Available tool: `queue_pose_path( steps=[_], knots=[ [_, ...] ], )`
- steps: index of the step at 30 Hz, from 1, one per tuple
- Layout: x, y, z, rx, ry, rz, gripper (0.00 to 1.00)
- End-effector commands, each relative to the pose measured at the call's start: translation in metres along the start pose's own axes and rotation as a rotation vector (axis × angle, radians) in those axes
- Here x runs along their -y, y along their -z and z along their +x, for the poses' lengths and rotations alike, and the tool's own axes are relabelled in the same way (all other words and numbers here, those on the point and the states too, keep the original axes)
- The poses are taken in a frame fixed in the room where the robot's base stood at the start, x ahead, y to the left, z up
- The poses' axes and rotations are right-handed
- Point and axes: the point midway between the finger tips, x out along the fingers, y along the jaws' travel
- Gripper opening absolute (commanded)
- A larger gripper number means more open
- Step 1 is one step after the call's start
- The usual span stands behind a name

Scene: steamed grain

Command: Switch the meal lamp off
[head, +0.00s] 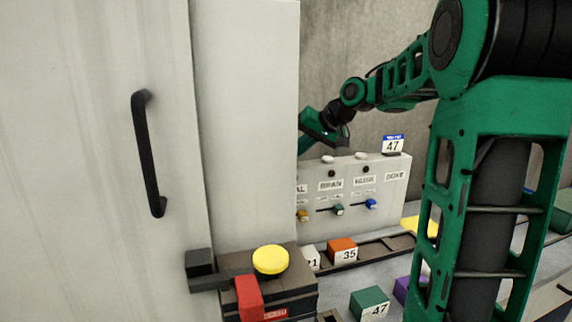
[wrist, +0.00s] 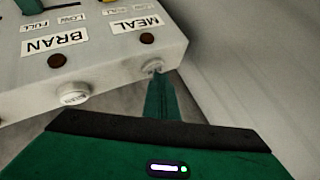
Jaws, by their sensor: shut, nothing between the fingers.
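The grey panel (head: 352,219) shows in both views, upside down in the wrist view. There the MEAL label (wrist: 135,25) has a dark reddish-brown round lamp (wrist: 147,38) beside it, which looks unlit. A pale round button (wrist: 152,66) sits on the panel's top face by that lamp. My gripper (wrist: 157,75) is shut and empty, its narrow green fingers pointing at this button. The tips overlap its edge in the picture; I cannot tell whether they touch. In the head view, the white cabinet hides the panel's MEAL end and my fingertips.
The BRAN label (wrist: 54,42), its dark lamp (wrist: 58,61) and white button (wrist: 75,94) are beside MEAL. The tall white cabinet (head: 245,120) stands close on the left. A yellow button (head: 270,260) and several numbered blocks are in front.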

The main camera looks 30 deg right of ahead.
Motion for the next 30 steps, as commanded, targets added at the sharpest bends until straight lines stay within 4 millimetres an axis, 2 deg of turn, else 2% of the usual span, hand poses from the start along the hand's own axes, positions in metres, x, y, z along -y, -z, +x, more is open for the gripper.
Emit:
queue_pose_path(
  steps=[12, 30],
  knots=[
    [-0.0023, -0.0033, 0.0023, 0.003, -0.001, 0.001, 0.00],
    [0.0033, 0.0024, -0.0047, 0.001, 0.000, 0.001, 0.00]
  ],
)
